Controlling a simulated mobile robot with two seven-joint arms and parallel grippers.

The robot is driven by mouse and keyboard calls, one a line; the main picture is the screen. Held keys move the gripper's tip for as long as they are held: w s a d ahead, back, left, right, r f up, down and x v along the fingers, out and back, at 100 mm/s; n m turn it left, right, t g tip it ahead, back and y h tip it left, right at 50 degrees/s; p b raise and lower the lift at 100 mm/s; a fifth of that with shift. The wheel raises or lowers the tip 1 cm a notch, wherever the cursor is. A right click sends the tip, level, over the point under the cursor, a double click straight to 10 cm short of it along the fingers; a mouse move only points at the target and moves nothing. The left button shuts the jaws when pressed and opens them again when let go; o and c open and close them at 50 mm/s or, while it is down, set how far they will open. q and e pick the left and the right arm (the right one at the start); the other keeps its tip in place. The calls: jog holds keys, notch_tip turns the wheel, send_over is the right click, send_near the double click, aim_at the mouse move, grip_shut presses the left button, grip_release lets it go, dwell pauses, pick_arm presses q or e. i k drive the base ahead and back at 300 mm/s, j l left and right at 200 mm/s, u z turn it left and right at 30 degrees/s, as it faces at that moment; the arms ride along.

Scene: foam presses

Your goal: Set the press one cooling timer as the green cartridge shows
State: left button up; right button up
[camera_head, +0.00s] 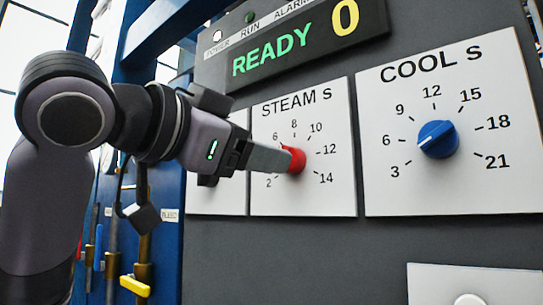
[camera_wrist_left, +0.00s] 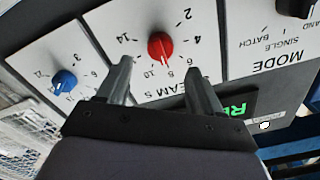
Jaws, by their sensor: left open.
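The COOL S dial (camera_head: 480,180) is a white plate marked 3 to 21, with a blue knob (camera_head: 438,139) at its centre. A pale line crosses this knob at a slant; I cannot tell its exact setting. The blue knob also shows upside down in the left wrist view (camera_wrist_left: 64,81). My left gripper (camera_head: 284,158) is open in front of the red knob (camera_head: 296,160) on the STEAM S dial. In the left wrist view the red knob (camera_wrist_left: 160,45) lies just beyond and between my fingertips (camera_wrist_left: 159,70). No green cartridge and no right gripper are in view.
A display (camera_head: 295,42) above the dials reads READY 0. The MODE dial plate (camera_wrist_left: 262,40) is beside STEAM S. A white plate (camera_head: 480,278) with a round button sits below COOL S. Blue framework (camera_head: 165,245) and a yellow handle (camera_head: 134,286) are at the left. The space before COOL S is clear.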

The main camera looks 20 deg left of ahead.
aim_at(438, 139)
jog(key=k+j, duration=0.25)
jog(key=k, duration=0.2)
jog(key=k+j, duration=0.25)
jog(key=k, duration=0.25)
jog(key=k+j, duration=0.25)
jog(key=k, duration=0.2)
